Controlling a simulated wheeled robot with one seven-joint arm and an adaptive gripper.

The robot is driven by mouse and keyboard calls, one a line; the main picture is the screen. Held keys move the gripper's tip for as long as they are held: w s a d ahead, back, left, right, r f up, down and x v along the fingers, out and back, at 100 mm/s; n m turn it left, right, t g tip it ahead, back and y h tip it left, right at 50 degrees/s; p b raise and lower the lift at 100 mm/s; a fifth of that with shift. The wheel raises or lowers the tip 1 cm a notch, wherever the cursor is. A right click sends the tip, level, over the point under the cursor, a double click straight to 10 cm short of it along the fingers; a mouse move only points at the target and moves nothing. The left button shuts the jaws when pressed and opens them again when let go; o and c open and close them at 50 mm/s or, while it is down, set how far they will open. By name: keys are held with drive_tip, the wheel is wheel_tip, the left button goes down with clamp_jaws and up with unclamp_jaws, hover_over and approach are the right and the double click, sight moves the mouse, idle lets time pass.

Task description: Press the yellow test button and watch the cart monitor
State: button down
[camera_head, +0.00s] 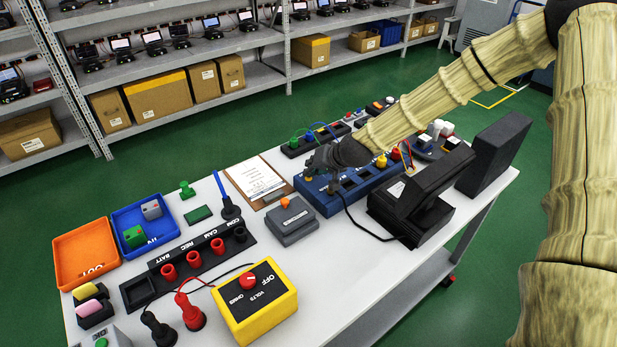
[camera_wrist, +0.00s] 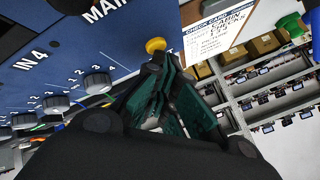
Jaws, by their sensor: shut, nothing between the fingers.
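The yellow button (camera_wrist: 155,45) sits on the sloped blue panel (camera_wrist: 60,60), near its edge, in the wrist view. My gripper (camera_wrist: 158,66) is shut and empty, its green-dark fingertips right at the button; I cannot tell whether they touch it. In the head view my gripper (camera_head: 314,168) is over the left end of the blue panel (camera_head: 325,203) and partly hides it. A black monitor-like unit on a stand (camera_head: 440,180) and a black slab (camera_head: 495,150) stand on the right of the cart. No lit screen face shows on either, and I cannot tell which is the monitor.
The white cart top (camera_head: 335,270) also holds a yellow meter (camera_head: 255,305), a grey box with an orange button (camera_head: 292,220), a clipboard (camera_head: 255,180), orange (camera_head: 85,255) and blue (camera_head: 147,225) trays, and red-knobbed sockets. Racks with small screens line the back. Green floor lies between.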

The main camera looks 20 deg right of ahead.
idle(0.4)
drive_tip(key=shift+r+p, duration=0.55)
drive_tip(key=shift+r, duration=0.3)
drive_tip(key=shift+r+p, duration=1.65)
drive_tip(key=shift+r, duration=0.85)
